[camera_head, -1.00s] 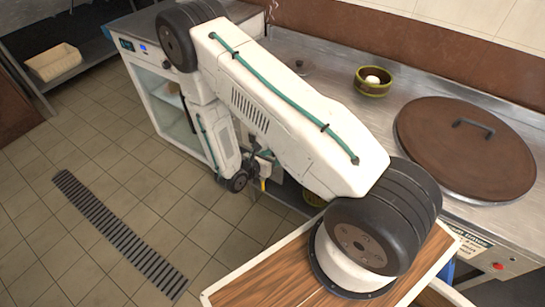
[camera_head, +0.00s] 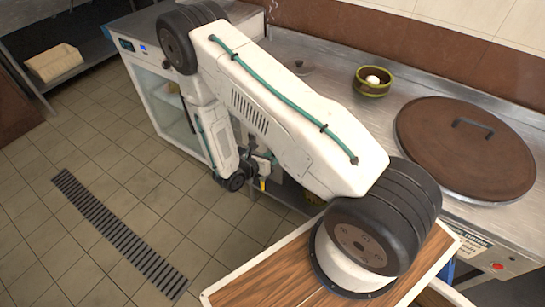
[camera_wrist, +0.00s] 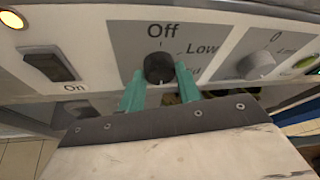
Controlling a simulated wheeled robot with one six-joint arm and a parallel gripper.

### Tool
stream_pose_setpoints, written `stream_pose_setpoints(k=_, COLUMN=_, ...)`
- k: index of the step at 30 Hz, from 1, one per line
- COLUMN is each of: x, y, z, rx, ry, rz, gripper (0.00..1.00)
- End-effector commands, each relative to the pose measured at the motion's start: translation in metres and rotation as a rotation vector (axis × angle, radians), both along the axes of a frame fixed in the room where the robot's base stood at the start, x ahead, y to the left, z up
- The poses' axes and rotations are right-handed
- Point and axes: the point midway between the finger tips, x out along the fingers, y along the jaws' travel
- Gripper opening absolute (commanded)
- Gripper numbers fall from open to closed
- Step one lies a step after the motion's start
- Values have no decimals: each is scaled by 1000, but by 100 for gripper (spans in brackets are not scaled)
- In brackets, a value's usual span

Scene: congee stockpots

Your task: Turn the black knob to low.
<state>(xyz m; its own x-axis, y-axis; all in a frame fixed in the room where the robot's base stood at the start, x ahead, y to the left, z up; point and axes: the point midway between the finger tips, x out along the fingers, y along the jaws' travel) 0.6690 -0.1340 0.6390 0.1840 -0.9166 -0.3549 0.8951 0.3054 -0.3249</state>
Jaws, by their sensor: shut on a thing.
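The black knob (camera_wrist: 158,68) is on the light front panel in the wrist view, with "Off" printed above it and "Low" to its upper right. Another label to its lower right is partly covered by a finger. My gripper (camera_wrist: 160,80) is shut on the knob, one green finger on each side. I cannot make out the knob's pointer clearly. In the head view my arm hides the knob and most of the gripper.
A grey knob (camera_wrist: 256,66) with a "0" label sits to the right, near a green light (camera_wrist: 304,62). A black switch (camera_wrist: 47,66) marked "On" is at left. Above, the steel counter holds a large brown lid (camera_head: 450,160) and a green bowl (camera_head: 371,90).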

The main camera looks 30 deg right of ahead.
Motion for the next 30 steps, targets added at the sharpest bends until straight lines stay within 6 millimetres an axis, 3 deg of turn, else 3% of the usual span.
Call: stream_pose_setpoints(k=30, x=2, y=2, z=-5, rx=-358, ry=873, rz=0, gripper=11)
